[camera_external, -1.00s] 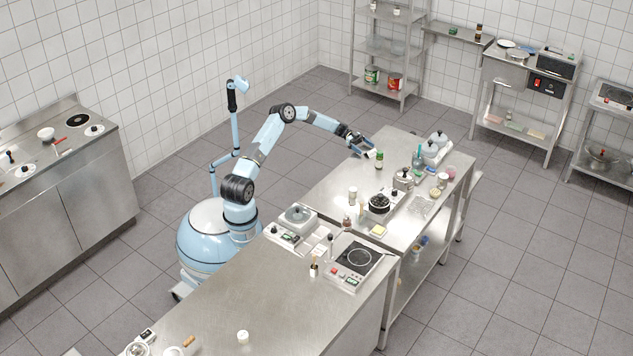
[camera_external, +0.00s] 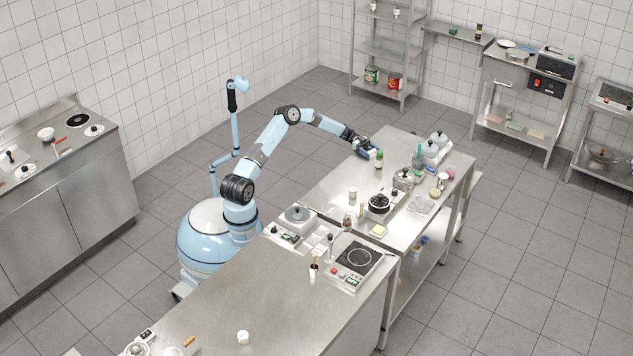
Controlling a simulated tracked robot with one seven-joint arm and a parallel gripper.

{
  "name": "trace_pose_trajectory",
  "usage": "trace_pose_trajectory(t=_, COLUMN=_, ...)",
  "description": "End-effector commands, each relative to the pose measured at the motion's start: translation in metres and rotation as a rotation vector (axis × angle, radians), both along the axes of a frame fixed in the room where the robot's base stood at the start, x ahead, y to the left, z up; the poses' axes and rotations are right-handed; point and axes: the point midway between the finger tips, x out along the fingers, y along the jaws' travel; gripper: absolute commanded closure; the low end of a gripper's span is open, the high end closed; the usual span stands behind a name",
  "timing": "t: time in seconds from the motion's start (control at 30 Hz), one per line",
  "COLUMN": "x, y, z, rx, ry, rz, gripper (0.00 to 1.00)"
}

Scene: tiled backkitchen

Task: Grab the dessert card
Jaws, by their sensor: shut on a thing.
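My gripper (camera_external: 369,152) is low over the far left part of the steel worktable (camera_external: 335,185). It is shut, with its fingers around the spot where the small white dessert card showed a second ago. The card itself is hidden by the fingers or too small to make out.
A pot of dark contents (camera_external: 378,204), a lidded steel pot (camera_external: 403,180) and several jars crowd the table's right half. A hotplate (camera_external: 358,258) sits on the nearer counter.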

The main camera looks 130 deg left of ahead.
Motion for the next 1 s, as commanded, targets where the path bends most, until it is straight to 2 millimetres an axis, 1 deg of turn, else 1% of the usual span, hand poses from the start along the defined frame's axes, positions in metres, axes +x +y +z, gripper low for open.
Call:
trace_pose_trajectory(t=0.03, x=0.0, y=0.0, z=0.0, rx=0.0, ry=0.0, rz=0.0, gripper=0.33)
trace_pose_trajectory(t=0.2, x=0.0, y=0.0, z=0.0, rx=0.0, ry=0.0, rz=0.0, gripper=0.48)
trace_pose_trajectory(t=0.4, x=0.0, y=0.0, z=0.0, rx=0.0, ry=0.0, rz=0.0, gripper=0.49)
trace_pose_trajectory(t=0.53, x=0.0, y=0.0, z=0.006, rx=0.002, ry=0.0, rz=0.0, gripper=0.49)
trace_pose_trajectory(t=0.67, x=0.0, y=0.0, z=0.022, rx=0.002, ry=0.0, rz=0.0, gripper=0.49)
trace_pose_trajectory(t=0.73, x=0.0, y=0.0, z=0.035, rx=0.004, ry=-0.001, rz=-0.001, gripper=0.49)
trace_pose_trajectory(t=0.87, x=-0.011, y=-0.016, z=0.054, rx=0.001, ry=0.001, rz=0.001, gripper=0.49)
trace_pose_trajectory(t=1.0, x=-0.022, y=-0.035, z=0.081, rx=0.001, ry=0.001, rz=0.0, gripper=0.49)
